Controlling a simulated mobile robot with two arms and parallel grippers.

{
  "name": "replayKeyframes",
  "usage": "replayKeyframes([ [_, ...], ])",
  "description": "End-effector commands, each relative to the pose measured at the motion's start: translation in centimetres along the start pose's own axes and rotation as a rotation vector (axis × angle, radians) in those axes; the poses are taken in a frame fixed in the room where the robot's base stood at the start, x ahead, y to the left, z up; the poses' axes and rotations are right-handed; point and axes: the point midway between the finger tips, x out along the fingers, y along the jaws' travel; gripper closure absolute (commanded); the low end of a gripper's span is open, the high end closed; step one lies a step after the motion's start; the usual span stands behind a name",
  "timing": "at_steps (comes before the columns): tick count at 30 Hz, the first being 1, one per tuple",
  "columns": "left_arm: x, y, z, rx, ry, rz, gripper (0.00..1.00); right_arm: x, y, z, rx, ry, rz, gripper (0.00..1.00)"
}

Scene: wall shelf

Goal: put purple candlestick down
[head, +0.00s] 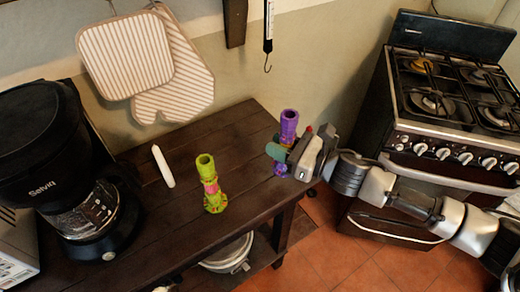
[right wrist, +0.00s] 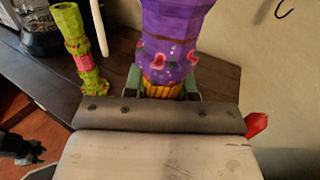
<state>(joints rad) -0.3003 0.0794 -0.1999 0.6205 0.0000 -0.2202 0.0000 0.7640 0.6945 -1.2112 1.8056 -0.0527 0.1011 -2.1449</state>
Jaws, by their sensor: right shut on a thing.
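The purple candlestick (head: 288,126) is upright at the right end of the dark wooden table in the head view. My right gripper (head: 279,153) reaches in from the right and is shut on its middle, hiding part of it. In the right wrist view the purple candlestick (right wrist: 172,40) stands between the green fingers of my right gripper (right wrist: 163,85). Whether its base touches the table top is hard to tell.
A green candlestick (head: 211,183) and a white candle (head: 163,166) stand left of the purple one on the table (head: 245,130). A coffee maker (head: 50,150) is at the far left. A stove (head: 440,110) stands at the right, beyond a floor gap.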

Motion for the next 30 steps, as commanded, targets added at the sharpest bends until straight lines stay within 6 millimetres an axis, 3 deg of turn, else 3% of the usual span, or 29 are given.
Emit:
replayKeyframes([
  [3, -0.4, -0.1, -0.1, 0.000, 0.000, -0.001, 0.57, 2.5, -0.5, -1.3, 0.003, -0.002, 0.001, 1.00],
  [9, -0.5, -0.1, -0.1, 0.000, 0.000, -0.001, 0.57, 4.5, -1.1, -2.6, 0.001, -0.001, 0.000, 1.00],
  [19, -1.1, -0.1, -0.1, 0.000, 0.000, -0.001, 0.57, 4.6, -1.1, -6.5, 0.001, 0.000, 0.000, 1.00],
  [30, -0.7, -0.1, -0.1, 0.001, 0.000, -0.001, 0.57, 4.5, -1.1, -7.1, -0.001, -0.001, 0.001, 1.00],
])
